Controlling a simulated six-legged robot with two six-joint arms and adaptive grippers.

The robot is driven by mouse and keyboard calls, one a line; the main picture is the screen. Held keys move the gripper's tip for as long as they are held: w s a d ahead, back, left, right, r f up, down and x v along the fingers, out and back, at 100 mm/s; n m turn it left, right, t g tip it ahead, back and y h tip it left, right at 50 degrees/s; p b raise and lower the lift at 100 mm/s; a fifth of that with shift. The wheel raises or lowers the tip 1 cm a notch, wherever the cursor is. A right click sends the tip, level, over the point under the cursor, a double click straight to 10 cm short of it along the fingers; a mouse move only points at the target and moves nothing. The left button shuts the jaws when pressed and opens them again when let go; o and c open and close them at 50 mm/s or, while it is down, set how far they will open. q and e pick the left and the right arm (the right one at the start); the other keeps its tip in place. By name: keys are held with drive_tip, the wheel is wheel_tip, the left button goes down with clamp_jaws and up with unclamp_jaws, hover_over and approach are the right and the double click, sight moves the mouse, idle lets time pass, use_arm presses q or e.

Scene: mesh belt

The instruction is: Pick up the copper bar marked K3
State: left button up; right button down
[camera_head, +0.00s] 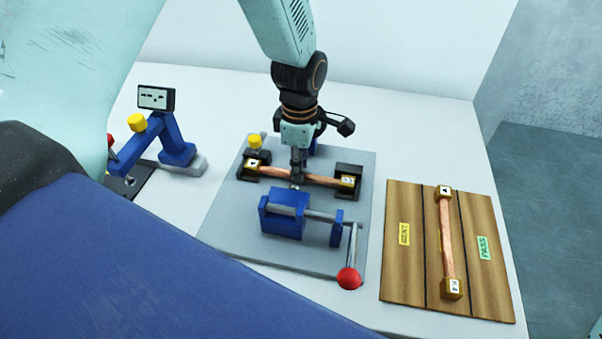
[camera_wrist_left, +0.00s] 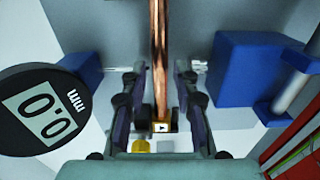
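A copper bar (camera_head: 325,180) lies across two black end blocks on the grey fixture plate (camera_head: 235,215). Its brass ends carry small white labels; the right one seems to read K3 but is small. My left gripper (camera_head: 297,180) points down over the middle of this bar. In the left wrist view the left gripper (camera_wrist_left: 160,70) is open, with one finger on each side of the copper bar (camera_wrist_left: 160,35) and gaps between. A second copper bar (camera_head: 446,240), labelled K4 at its near end, lies on the wooden board. My right gripper is not in view.
A blue clamp block (camera_head: 283,215) and red-knobbed lever (camera_head: 348,278) stand just in front of the bar. A round gauge (camera_wrist_left: 40,110) reading 0.0 mm is close beside the gripper. The wooden board (camera_head: 405,275) is at right, a blue display stand (camera_head: 172,140) at left.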

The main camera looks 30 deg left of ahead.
use_arm(q)
drive_tip(key=shift+f, duration=0.95)
drive_tip(key=shift+s+a, duration=0.1)
drive_tip(key=shift+a, duration=0.1)
drive_tip(key=shift+d, duration=0.2)
drive_tip(key=c, duration=0.4)
drive_tip(key=shift+a, duration=0.15)
clamp_jaws()
